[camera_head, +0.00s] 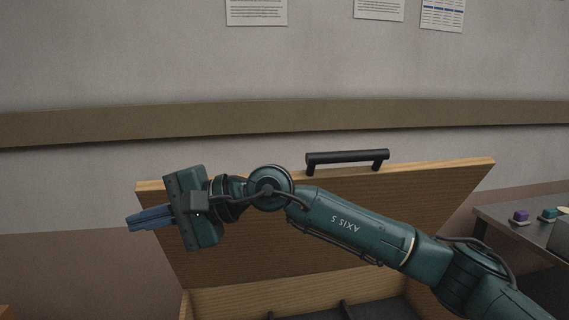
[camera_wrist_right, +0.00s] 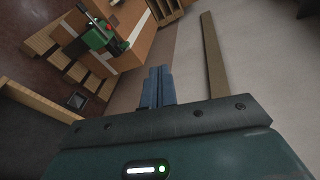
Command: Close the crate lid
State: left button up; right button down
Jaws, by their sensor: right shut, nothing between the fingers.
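The wooden crate lid (camera_head: 430,200) stands raised and tilted back in the head view, with a black bar handle (camera_head: 347,159) on its top edge. Below it is the open crate (camera_head: 240,298), with dark dividers inside; its lower part is cut off by the frame. My right arm crosses in front of the lid from the lower right. My right gripper (camera_head: 150,218) is shut and empty at the lid's left edge, pointing left. Its blue fingers (camera_wrist_right: 157,88) also show together in the right wrist view. My left gripper is not in view.
A grey table (camera_head: 520,233) at the right holds a purple block (camera_head: 520,216) and a teal block (camera_head: 549,213). A brown rail (camera_head: 300,115) runs along the wall behind the lid. The right wrist view shows wooden slatted pallets (camera_wrist_right: 75,68) and a green and black device (camera_wrist_right: 103,35).

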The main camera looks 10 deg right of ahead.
jog(key=w+d+r+n+t+h, duration=0.25)
jog(key=w+d+h, duration=0.2)
jog(key=d, duration=0.35)
jog(key=w+d+r+n+t+h, duration=0.1)
jog(key=w+d+r+t+h, duration=0.2)
jog(key=d+h, duration=0.45)
jog(key=w+d+r+n+t+h, duration=0.1)
jog(key=w+d+r+h, duration=0.3)
jog(key=d, duration=0.5)
jog(key=shift+g+y, duration=0.25)
jog(key=shift+y, duration=0.25)
jog(key=p+x, duration=0.1)
jog(key=x, duration=0.4)
jog(key=s+f+p+x, duration=0.1)
jog(key=x, duration=0.2)
jog(key=shift+d+f+p, duration=0.1)
jog(key=shift+f+p, duration=0.2)
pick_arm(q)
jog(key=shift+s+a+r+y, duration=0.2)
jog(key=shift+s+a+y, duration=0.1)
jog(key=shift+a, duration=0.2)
pick_arm(e)
jog(key=shift+s+f, duration=0.4)
jog(key=shift+s, duration=0.15)
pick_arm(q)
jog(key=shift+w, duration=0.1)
